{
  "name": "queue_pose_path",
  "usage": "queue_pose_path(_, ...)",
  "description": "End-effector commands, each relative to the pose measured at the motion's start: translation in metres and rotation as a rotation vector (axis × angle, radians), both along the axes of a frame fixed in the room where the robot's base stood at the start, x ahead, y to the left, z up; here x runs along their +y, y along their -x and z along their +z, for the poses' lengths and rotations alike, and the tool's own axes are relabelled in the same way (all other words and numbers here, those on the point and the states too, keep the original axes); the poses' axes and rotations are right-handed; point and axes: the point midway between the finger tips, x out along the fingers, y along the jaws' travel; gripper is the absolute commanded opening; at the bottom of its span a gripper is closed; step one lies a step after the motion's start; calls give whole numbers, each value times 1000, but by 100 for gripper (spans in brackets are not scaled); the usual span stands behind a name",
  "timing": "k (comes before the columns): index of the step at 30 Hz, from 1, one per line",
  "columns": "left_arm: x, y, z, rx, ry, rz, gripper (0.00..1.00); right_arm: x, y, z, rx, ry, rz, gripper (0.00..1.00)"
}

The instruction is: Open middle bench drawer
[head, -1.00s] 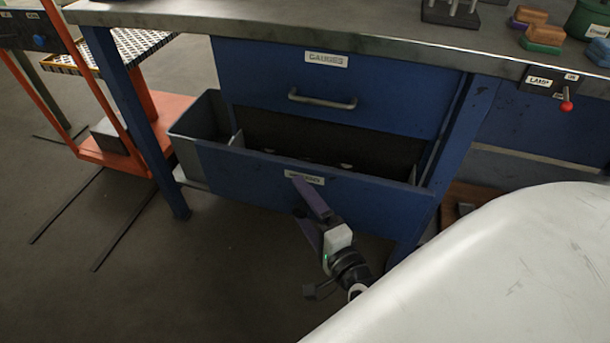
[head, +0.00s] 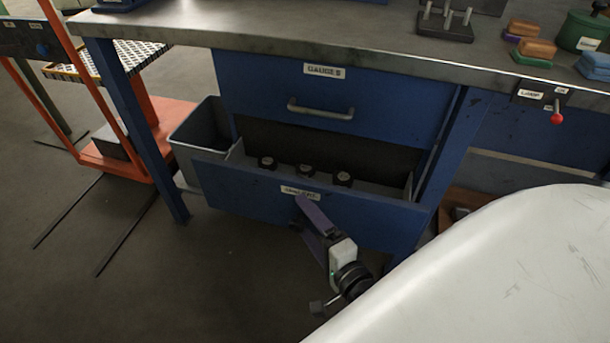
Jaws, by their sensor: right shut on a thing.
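The blue bench drawer (head: 235,190) below the "GAUGES" drawer stands pulled out, showing its inside. Its front has a small white label (head: 299,193), too blurred to read surely. My right gripper (head: 308,220), with purple fingers, is at the drawer front just below the label. It is shut on the drawer's handle, which the fingers hide. My left gripper is not in view.
The closed "GAUGES" drawer (head: 395,103) with a grey bar handle (head: 320,110) is above. A grey bin (head: 196,140) stands left of the open drawer, by the bench leg (head: 140,130). An orange cart (head: 112,160) is farther left. The floor in front is clear.

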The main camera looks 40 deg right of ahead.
Motion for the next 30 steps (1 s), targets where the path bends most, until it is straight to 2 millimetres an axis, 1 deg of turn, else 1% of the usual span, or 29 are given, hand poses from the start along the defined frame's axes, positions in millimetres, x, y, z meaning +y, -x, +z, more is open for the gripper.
queue_pose_path(1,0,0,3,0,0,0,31,-6,-1,18,-42,11,-15,64)
queue_pose_path(2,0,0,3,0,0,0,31,-5,1,18,-42,11,-15,64)
queue_pose_path(4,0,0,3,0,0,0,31,-4,6,19,-43,10,-15,58)
queue_pose_path(6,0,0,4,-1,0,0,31,-3,10,18,-43,8,-13,49)
queue_pose_path(30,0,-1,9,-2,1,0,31,9,69,11,-27,2,-9,49)
